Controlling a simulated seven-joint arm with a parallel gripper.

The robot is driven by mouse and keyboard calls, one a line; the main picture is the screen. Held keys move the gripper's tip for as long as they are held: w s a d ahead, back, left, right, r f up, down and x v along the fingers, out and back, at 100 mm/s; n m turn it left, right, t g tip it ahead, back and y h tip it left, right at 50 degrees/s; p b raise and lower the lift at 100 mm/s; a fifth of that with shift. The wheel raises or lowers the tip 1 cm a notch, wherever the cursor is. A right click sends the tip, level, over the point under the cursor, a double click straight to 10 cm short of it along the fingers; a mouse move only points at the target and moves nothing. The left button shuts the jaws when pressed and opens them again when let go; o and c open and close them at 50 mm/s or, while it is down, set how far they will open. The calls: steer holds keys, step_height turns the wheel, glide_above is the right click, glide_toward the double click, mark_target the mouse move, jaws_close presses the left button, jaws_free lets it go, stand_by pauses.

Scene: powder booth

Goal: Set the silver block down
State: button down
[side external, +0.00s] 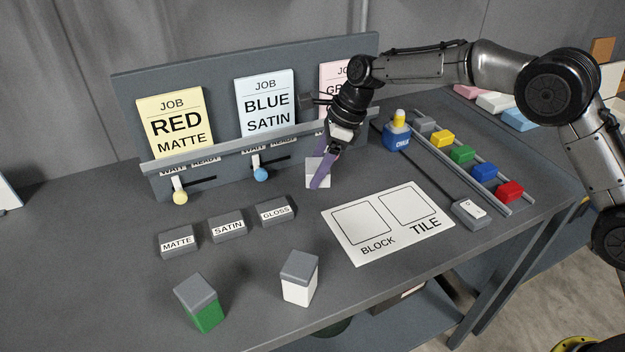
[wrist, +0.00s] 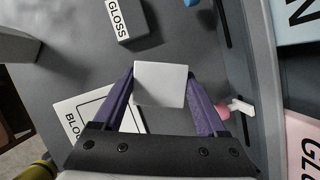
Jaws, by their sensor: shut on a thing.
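A pale silver block (side external: 313,166) is between the purple fingers of my gripper (side external: 322,172), in front of the panel under the pink job card. In the wrist view, the block (wrist: 160,84) is gripped between the fingertips (wrist: 161,78), one on each side. My gripper is shut on it. I cannot tell for sure whether its underside touches the table. The white mat (side external: 388,222) with BLOCK and TILE squares lies to the right and nearer the front; both squares are empty. It shows partly behind my gripper in the wrist view (wrist: 75,106).
The grey panel (side external: 220,87) bears job cards and sliders; a pink knob (wrist: 222,111) is close to my right finger. MATTE, SATIN and GLOSS blocks (side external: 274,211) lie left. Two grey-topped blocks, white (side external: 299,284) and green (side external: 207,314), stand in front. A blue bottle (side external: 397,136) and coloured tile rack stand right.

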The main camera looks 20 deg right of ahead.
mark_target(312, 193)
steer(key=shift+w+a+f, duration=0.3)
steer(key=shift+w+f, duration=0.3)
steer(key=shift+f, duration=0.1)
steer(key=shift+w+f, duration=0.1)
steer(key=shift+f, duration=1.5)
steer(key=shift+f, duration=0.2)
jaws_free()
steer(key=v, duration=1.2)
steer(key=shift+d+r, duration=0.1)
